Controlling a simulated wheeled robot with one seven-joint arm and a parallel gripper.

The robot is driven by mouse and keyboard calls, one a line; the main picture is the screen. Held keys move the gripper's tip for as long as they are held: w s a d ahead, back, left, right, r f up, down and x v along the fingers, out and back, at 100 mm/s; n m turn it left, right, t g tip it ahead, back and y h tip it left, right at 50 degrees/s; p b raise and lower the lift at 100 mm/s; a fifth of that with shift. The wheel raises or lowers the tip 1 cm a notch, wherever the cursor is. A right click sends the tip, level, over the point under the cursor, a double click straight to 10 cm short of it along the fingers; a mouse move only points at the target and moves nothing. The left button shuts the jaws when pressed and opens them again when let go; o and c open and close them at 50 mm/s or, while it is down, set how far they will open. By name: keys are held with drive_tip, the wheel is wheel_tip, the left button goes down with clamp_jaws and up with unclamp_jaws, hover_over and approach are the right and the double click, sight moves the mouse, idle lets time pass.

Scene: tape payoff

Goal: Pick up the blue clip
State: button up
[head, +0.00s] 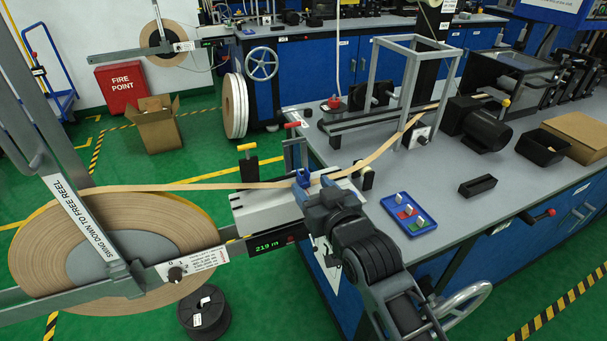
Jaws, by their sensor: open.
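The blue clip (303,178) appears as a small bright blue piece at the tan tape (270,185), at the right end of the pale grey block on the bench's near left corner. My gripper (313,186) is right at the clip, coming in from the front right. Its jaws are open. The wrist and fingers hide the clip's lower part, so I cannot tell whether the fingers touch it.
The tape runs from a large reel (110,235) on the left, over the grey block (265,208), to a metal frame. Red-handled and yellow-handled (247,160) posts stand behind the block. A blue tray (387,200) with small coloured pieces lies right of my arm.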

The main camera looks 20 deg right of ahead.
sight(306, 180)
drive_tip(key=shift+w+d+f+p, duration=0.1)
drive_tip(key=shift+w+f+p, duration=0.1)
drive_tip(key=shift+w, duration=0.85)
drive_tip(key=shift+w+a+f+p, duration=0.1)
drive_tip(key=shift+w+f+p, duration=0.1)
drive_tip(key=shift+w, duration=0.8)
drive_tip(key=shift+w+d+f+p, duration=0.1)
drive_tip(key=shift+w+f+p, duration=0.1)
drive_tip(key=shift+w, duration=0.85)
drive_tip(key=shift+c, duration=0.2)
clamp_jaws()
